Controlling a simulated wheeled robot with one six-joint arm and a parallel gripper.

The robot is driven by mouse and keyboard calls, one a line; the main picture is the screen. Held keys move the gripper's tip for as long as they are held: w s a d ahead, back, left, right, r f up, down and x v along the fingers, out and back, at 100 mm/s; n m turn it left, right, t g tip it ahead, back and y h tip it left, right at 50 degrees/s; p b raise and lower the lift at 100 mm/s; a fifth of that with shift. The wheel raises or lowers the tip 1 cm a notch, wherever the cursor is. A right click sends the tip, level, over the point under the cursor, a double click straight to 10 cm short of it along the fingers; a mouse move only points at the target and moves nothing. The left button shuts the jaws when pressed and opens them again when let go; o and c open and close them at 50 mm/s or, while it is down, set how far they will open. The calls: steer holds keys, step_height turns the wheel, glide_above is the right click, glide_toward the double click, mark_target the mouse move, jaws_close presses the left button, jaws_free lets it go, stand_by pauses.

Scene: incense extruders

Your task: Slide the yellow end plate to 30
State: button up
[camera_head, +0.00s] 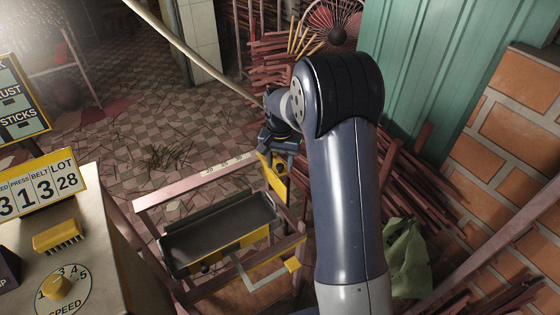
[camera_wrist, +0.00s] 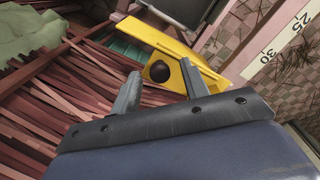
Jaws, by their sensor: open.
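The yellow end plate (camera_head: 273,177) stands at the right end of the dark tray (camera_head: 225,226) in the head view. In the wrist view the yellow end plate (camera_wrist: 176,47) carries a round black knob (camera_wrist: 160,71) on its face. A pale scale rail (camera_wrist: 278,42) marked 25 and 30 runs at the right of the wrist view; the plate's exact reading cannot be told. My gripper (camera_head: 281,146) is at the plate's upper part. In the wrist view my gripper (camera_wrist: 160,87) is open and empty, with the knob beyond the gap between its fingers, apart from them.
Bundles of reddish sticks (camera_head: 400,185) lie to the right, with a green cloth (camera_head: 407,258) among them. A control box (camera_head: 90,250) with a speed dial stands at left. A brick wall (camera_head: 520,110) bounds the right. The tiled floor behind is mostly open.

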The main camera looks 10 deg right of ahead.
jaws_close()
stand_by(0.4)
steer(key=a, duration=0.2)
steer(key=s+a, duration=0.1)
steer(key=a, duration=0.2)
steer(key=shift+s+a, duration=0.3)
steer(key=shift+s, duration=0.1)
jaws_free()
steer(key=shift+r, duration=0.15)
